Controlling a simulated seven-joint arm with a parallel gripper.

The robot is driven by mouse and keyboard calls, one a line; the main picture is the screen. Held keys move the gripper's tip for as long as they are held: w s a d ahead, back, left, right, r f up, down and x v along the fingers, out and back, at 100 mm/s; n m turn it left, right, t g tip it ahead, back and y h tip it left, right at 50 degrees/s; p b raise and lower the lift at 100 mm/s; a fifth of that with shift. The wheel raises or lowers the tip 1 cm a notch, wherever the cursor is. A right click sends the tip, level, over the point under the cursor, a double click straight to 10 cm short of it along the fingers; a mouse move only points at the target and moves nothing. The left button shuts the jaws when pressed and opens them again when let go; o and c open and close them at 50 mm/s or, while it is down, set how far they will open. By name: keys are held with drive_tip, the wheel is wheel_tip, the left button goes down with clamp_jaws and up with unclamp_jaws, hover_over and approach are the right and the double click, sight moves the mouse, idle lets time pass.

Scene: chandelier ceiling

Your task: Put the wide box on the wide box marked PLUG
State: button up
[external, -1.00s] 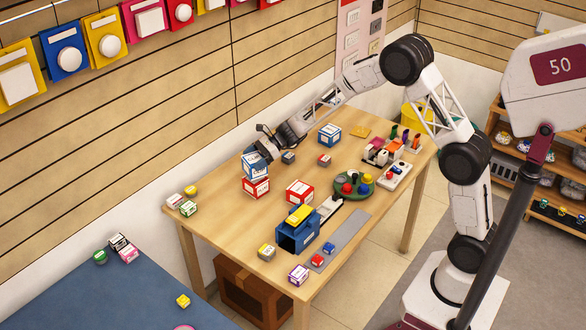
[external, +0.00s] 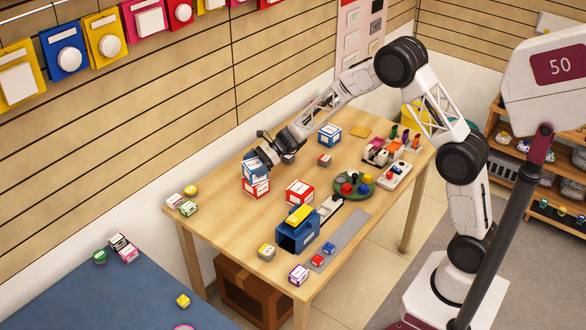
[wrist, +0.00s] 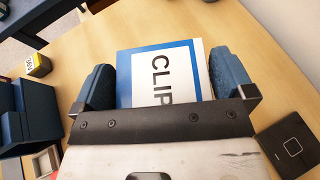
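A wide blue and white box (external: 255,168) lettered "CLIP" shows in the wrist view (wrist: 160,75) between my gripper's fingers (wrist: 163,85). My gripper (external: 264,155) is on it from above, with the fingers along two opposite sides. It looks shut on the box. Directly below is a red and white box (external: 258,188) on the table; the blue box appears to rest on its top, roughly lined up. Its lettering is too small to read, and it is hidden in the wrist view. Another red and white box (external: 300,191) stands to the right.
Another blue and white box (external: 330,135) stands farther back on the wooden table (external: 225,220). A blue holder (external: 297,236) with a yellow item on top stands nearer the front. A green round tray (external: 354,185) lies to the right. Small boxes (external: 189,208) sit at the left edge.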

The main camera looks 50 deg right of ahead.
drive_tip(key=shift+r, duration=0.15)
drive_tip(key=shift+d+r, duration=0.1)
drive_tip(key=shift+d, duration=0.05)
drive_tip(key=v, duration=1.1)
drive_tip(key=shift+d+r, duration=0.2)
drive_tip(key=shift+d, duration=0.1)
drive_tip(key=shift+s, duration=0.15)
